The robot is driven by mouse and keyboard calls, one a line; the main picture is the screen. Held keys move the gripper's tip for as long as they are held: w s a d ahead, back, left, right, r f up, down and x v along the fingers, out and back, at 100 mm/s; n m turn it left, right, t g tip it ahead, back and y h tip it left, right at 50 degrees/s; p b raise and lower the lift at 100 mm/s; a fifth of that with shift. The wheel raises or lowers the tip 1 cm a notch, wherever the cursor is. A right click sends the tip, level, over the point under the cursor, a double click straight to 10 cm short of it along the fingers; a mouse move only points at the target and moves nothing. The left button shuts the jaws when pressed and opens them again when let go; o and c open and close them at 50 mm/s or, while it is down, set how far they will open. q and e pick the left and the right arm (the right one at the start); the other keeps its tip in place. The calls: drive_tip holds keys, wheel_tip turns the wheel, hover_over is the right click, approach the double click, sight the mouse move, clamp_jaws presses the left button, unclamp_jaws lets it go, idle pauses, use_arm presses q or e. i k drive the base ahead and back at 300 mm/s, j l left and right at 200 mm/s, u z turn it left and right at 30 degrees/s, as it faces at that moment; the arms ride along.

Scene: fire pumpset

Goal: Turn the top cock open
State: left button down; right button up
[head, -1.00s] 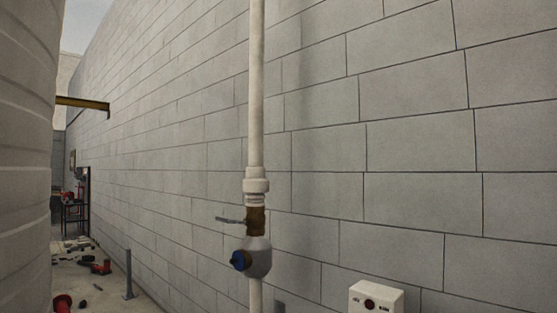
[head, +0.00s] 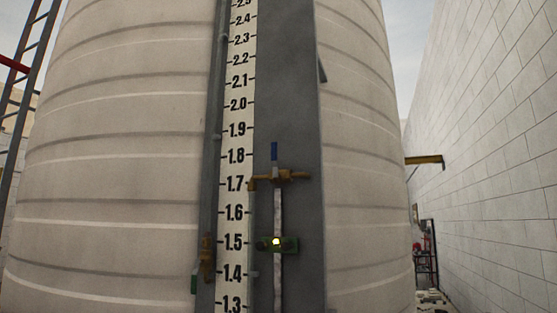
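A brass cock (head: 282,177) sits at the top of a thin vertical gauge tube (head: 278,212), close to the 1.7 mark. Its blue lever (head: 274,152) points straight up. The cock is mounted on a dark grey vertical panel (head: 300,90) on the front of a large pale tank (head: 120,150). A second brass fitting (head: 207,258) with a green part below it is lower left, beside the scale. Neither of my grippers shows in the head view.
A white scale (head: 236,130) with black numbers runs up the tank. A green fitting (head: 277,243) with a bright yellow-green spot is on the tube near 1.5. A block wall (head: 500,170) stands at right, with a narrow passage between. A ladder (head: 22,100) stands at far left.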

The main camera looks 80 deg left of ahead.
sight(274, 145)
drive_tip(key=u, duration=2.65)
